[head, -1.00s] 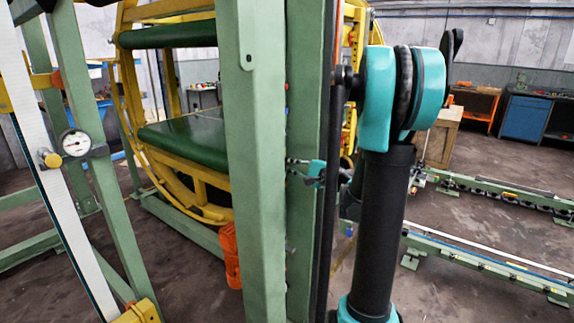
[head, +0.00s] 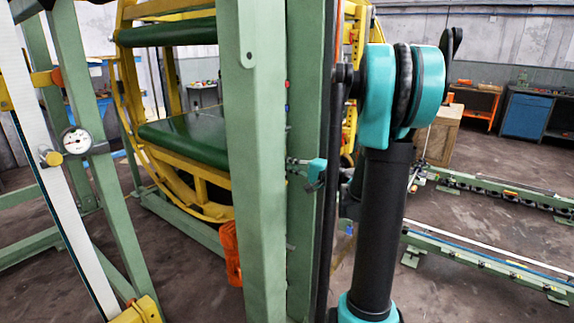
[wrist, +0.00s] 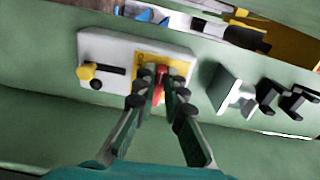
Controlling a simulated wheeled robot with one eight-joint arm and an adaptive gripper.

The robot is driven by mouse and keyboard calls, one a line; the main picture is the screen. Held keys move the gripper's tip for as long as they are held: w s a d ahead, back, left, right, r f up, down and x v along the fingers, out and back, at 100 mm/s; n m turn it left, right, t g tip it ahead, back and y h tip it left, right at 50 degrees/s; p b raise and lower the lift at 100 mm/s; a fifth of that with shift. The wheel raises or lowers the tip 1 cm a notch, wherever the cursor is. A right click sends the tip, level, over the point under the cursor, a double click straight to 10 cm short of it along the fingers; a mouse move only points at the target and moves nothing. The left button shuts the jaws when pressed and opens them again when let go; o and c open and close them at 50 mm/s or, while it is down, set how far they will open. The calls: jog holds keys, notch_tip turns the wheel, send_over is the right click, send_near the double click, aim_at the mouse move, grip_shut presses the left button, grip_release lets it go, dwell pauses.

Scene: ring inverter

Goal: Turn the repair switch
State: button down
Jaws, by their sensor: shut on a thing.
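A red switch handle (wrist: 161,76) stands on a yellow plate (wrist: 180,64) on a white switch box (wrist: 110,47) in the wrist view. My gripper (wrist: 160,88) is shut on this red handle, with one dark finger on each side; the fingers hide its lower part. In the head view my gripper (head: 298,163) is small, against the green post, and the switch box cannot be made out.
A light block (wrist: 232,92) and black brackets (wrist: 285,98) stick out of the green beam right of the box. In the head view a thick green post (head: 258,150) stands close in front of the yellow ring frame (head: 130,110).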

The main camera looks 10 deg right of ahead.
jog(key=c, duration=1.6)
grip_release()
jog(key=v, duration=1.2)
